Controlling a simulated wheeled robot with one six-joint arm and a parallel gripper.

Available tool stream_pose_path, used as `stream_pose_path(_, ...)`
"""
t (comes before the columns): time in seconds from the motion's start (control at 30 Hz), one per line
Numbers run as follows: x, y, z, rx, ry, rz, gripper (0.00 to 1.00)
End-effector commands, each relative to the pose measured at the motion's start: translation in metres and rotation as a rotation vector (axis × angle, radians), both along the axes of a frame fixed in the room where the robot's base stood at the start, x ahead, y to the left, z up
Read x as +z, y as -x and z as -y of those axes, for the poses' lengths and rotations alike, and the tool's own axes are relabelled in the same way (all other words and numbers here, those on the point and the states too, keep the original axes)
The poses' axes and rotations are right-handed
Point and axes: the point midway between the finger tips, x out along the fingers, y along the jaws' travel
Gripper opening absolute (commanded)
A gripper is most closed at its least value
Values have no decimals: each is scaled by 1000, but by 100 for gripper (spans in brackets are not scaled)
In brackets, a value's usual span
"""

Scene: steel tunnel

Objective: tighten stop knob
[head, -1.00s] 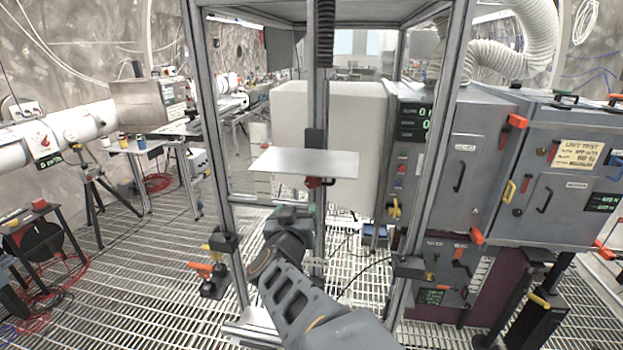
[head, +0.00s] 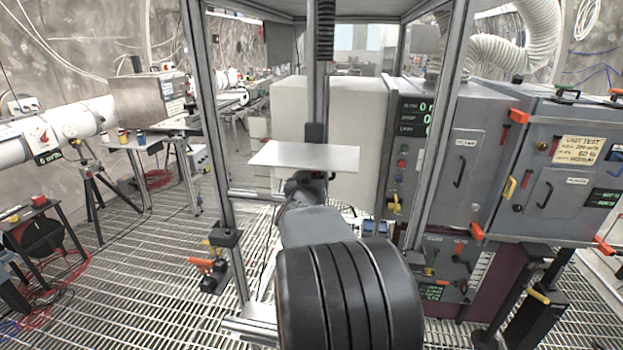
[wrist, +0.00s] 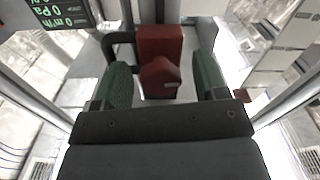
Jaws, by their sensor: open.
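A red knob (wrist: 160,80) sits in front of a red block (wrist: 160,45) in the wrist view. I take this knob for the stop knob. My gripper (wrist: 163,68) is open, with one green-padded finger on each side of the knob and a visible gap to both. In the head view my arm reaches up to the underside of a pale flat plate (head: 304,157) on the central post (head: 319,110). There my own arm hides the red knob and most of my gripper.
Metal frame uprights (head: 212,130) stand on either side of my arm. A grey control cabinet (head: 470,150) with switches is at the right. A lever clamp with an orange handle (head: 200,263) sticks out at the lower left upright. A dark curved bar (wrist: 112,50) lies beside the red block.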

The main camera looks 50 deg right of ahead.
Motion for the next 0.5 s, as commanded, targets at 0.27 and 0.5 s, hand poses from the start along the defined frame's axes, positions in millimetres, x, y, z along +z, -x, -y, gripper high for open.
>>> stream_pose_path(0.27, 0, -1, 2, 0, 0, 0, 66)
stream_pose_path(0.5, 0, -1, 2, 0, 0, 0, 48)
